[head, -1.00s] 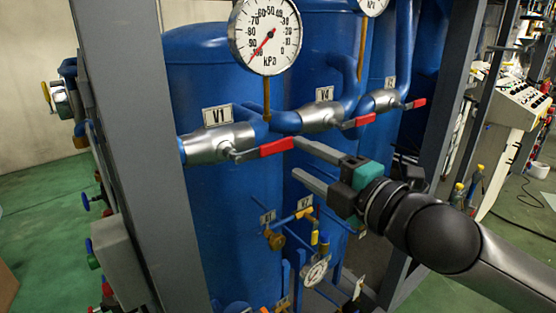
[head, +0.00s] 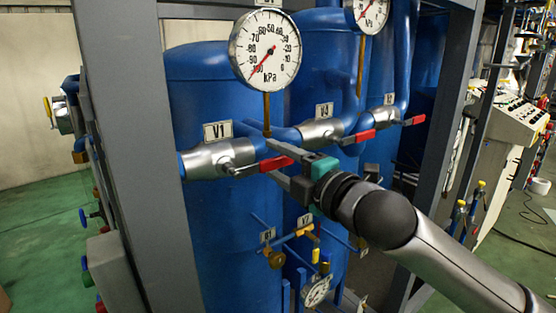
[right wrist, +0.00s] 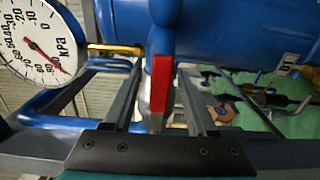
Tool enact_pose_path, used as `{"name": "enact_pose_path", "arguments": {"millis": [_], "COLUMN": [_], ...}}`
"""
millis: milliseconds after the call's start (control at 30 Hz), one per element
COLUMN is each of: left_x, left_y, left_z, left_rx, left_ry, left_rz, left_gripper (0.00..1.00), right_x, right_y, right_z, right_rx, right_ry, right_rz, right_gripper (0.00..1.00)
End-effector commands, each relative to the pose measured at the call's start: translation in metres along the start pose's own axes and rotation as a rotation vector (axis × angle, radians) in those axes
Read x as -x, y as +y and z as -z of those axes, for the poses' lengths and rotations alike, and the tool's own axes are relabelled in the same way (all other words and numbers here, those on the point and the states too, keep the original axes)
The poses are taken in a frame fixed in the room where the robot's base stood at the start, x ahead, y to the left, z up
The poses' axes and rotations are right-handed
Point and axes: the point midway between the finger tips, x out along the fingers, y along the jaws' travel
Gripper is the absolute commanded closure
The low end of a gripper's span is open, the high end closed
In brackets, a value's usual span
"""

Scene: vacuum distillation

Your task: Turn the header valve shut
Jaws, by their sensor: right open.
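The V1 valve (head: 218,158) is a silver body on the blue header pipe, with a red-sleeved lever (head: 276,163) lying roughly along the pipe. My right gripper (head: 257,157) is open at this lever, one finger above it and one below. In the right wrist view the red lever (right wrist: 160,85) stands between the two spread fingers (right wrist: 160,78); I cannot tell whether either finger touches it. Valves V4 (head: 322,132) and a third (head: 383,120) sit further right on the header, also with red levers. My left gripper is not in view.
A round kPa gauge (head: 265,50) stands on a brass stem just above the fingers. A grey frame post (head: 132,130) is at the left and another (head: 450,130) at the right. Blue tanks (head: 200,85) stand close behind. Small brass valves (head: 276,258) sit below.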

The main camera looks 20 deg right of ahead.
Motion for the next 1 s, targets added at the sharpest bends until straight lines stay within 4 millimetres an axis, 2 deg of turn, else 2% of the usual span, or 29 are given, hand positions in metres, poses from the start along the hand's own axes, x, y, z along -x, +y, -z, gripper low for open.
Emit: {"name": "enact_pose_path", "arguments": {"millis": [233,733,1000], "left_x": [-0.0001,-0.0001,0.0], "left_y": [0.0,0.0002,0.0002], "left_z": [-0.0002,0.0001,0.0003], "left_rx": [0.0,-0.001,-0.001], "left_ry": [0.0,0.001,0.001], "left_rz": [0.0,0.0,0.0], "left_gripper": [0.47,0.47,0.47], "right_x": [-0.0004,-0.0001,-0.0001], "right_y": [-0.0003,-0.0003,-0.0004], "right_z": [0.0002,0.0001,0.0001], "right_rx": [0.0,0.0,0.0], "right_ry": [0.0,0.0,0.0], "right_rz": [0.0,0.0,0.0], "right_gripper": [0.44,1.0,1.0]}}
